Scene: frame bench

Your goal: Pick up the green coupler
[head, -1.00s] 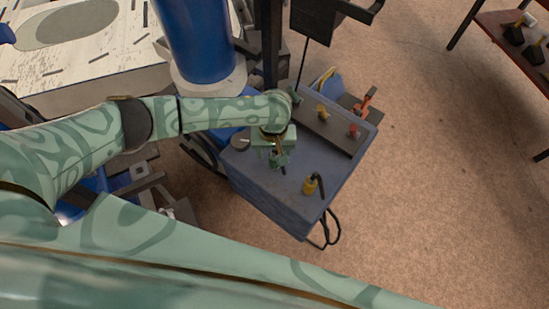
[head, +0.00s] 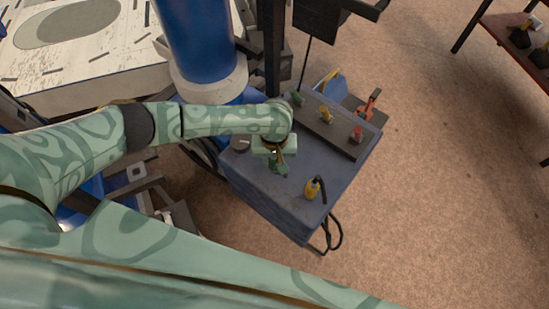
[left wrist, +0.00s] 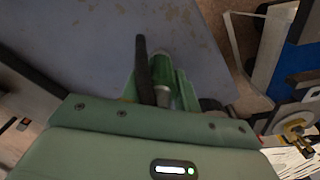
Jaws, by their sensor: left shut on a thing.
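My left gripper (head: 279,168) is over the top of the blue-grey cart (head: 262,190), with its arm coming in from the left. It is shut on the green coupler (left wrist: 161,68). In the left wrist view, the coupler is a green cylinder with a paler metal part, between the fingers, beside a black bar-like piece (left wrist: 142,62). In the head view the gripper mostly hides the coupler. I cannot tell whether the coupler touches the cart top. My right gripper is not in view.
A yellow coupler with a black bent piece (head: 313,189) stands right of the gripper on the cart. A dark rail (head: 340,142) behind carries green (head: 298,99), yellow (head: 326,115) and red (head: 357,135) pieces. A blue column (head: 205,45) stands behind left.

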